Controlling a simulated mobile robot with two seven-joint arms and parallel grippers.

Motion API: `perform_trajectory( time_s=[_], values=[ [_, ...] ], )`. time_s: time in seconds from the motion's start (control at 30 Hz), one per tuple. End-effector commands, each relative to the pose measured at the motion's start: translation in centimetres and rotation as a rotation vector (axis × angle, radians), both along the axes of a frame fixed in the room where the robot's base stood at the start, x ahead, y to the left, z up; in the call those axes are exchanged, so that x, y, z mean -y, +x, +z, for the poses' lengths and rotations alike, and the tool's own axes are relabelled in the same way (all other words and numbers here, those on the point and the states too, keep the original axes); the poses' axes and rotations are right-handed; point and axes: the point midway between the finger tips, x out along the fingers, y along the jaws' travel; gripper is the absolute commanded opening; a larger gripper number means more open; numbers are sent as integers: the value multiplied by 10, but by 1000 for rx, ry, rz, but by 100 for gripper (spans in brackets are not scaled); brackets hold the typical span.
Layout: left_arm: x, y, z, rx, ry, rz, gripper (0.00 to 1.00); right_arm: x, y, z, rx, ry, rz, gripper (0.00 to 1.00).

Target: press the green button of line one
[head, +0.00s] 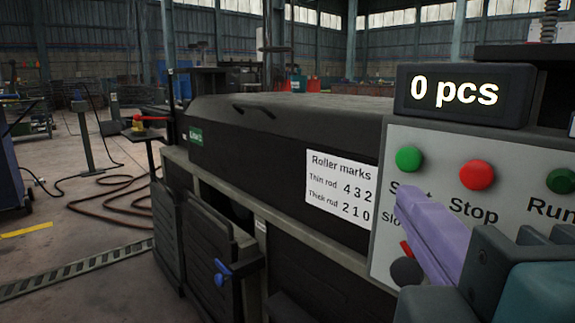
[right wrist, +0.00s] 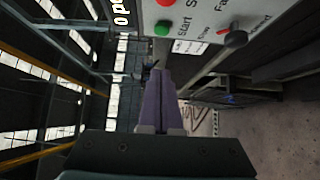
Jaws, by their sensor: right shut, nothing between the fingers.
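The green button (head: 409,159) is round and sits at the upper left of a pale control panel (head: 440,147), above the word "Start", which my fingers partly cover. It also shows near the top of the right wrist view (right wrist: 162,28). My right gripper (head: 408,197) has purple fingers, shut and empty. In the head view its tips appear just below the green button; I cannot tell the gap in depth. In the right wrist view the fingertips (right wrist: 157,76) show apart from the button. My left gripper is not in view.
A red "Stop" button (head: 477,175) is right of the green one, with a dark green button (head: 561,181) above "Run" beyond it. A black knob (head: 406,271) is below. A display (head: 463,95) above reads "0 pcs". A "Roller marks" card (head: 340,188) is on the dark machine.

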Motion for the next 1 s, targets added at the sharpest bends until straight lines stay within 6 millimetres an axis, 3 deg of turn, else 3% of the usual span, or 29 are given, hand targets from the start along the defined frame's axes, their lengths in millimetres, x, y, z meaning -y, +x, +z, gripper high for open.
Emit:
perform_trajectory(
  time_s=[0.33,0.6,1.0],
  values=[
    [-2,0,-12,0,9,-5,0,13,72,-1,4,-3,-3,0],
    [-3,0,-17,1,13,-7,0,37,89,-1,1,-3,0,0],
    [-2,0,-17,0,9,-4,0,40,91,0,-1,-1,1,0]
  ],
)
